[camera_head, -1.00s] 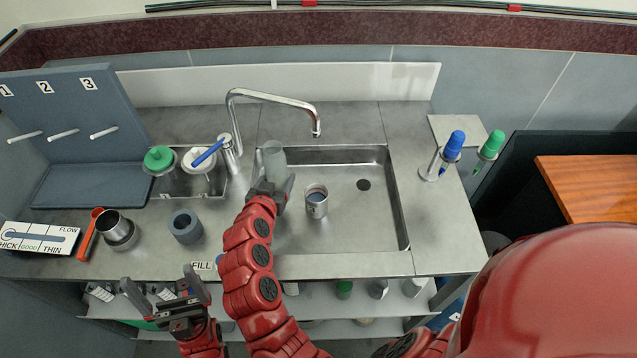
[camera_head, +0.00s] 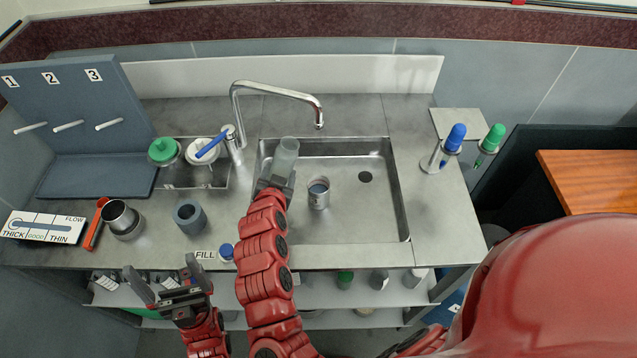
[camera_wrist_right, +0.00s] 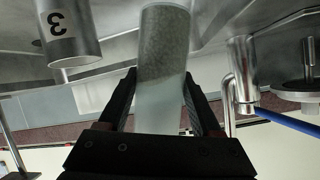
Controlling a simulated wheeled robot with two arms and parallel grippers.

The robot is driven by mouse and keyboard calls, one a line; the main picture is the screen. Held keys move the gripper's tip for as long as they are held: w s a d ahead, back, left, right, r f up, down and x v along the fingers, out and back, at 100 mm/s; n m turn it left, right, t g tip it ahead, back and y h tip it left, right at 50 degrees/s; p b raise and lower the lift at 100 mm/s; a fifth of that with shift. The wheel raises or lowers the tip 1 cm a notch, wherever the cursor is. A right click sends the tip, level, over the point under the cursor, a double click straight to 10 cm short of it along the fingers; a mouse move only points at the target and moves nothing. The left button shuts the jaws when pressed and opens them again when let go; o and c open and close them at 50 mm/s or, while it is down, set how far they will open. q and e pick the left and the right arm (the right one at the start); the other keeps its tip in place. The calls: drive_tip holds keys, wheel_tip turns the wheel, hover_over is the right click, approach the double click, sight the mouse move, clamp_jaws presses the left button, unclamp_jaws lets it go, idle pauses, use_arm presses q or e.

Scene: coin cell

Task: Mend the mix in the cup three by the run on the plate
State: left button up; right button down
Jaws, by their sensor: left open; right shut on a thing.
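Cup three (camera_head: 318,193), a small metal cup with dark contents, stands upright in the sink. Its "3" label shows upside down in the right wrist view (camera_wrist_right: 68,38). My right gripper (camera_head: 278,178) is shut on a translucent cup (camera_head: 286,153), held at the sink's left side, apart from cup three. The held cup fills the middle of the right wrist view (camera_wrist_right: 163,70), grey in its upper part there. My left gripper (camera_head: 163,285) is open and empty before the counter's front edge. The white plate (camera_head: 42,228) marked FLOW, THICK, GOOD, THIN lies at far left with a grey run shape.
The sink (camera_head: 365,215) has free floor right of cup three. The faucet (camera_head: 275,91) arches behind. Blue and green droppers (camera_head: 455,138) stand right.

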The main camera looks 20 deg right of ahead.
sight(279, 171)
drive_tip(key=shift+f, duration=0.15)
drive_tip(key=shift+d+m+y+p, duration=0.15)
drive_tip(key=shift+m+y+p, duration=0.45)
drive_tip(key=shift+p, duration=0.45)
wheel_tip(279, 171, up, 4)
drive_tip(key=m+p, duration=0.1)
drive_tip(key=p, duration=0.5)
drive_tip(key=shift+f+t+y, duration=0.15)
drive_tip(key=shift+t+y, duration=0.15)
drive_tip(key=shift+t, duration=0.1)
drive_tip(key=shift+f+m, duration=0.3)
drive_tip(key=shift+f, duration=0.1)
drive_tip(key=shift+f+y, duration=0.15)
drive_tip(key=shift+y, duration=0.15)
drive_tip(key=shift+w+a+f+m+y, duration=0.15)
drive_tip(key=shift+a+m+y, duration=0.15)
drive_tip(key=shift+m, duration=0.2)
drive_tip(key=shift+a+r+p, duration=0.2)
drive_tip(key=shift+p, duration=0.2)
drive_tip(key=shift+r+m+t, duration=0.1)
drive_tip(key=shift+m+t, duration=0.2)
drive_tip(key=shift+m, duration=0.1)
drive_tip(key=shift+a, duration=0.15)
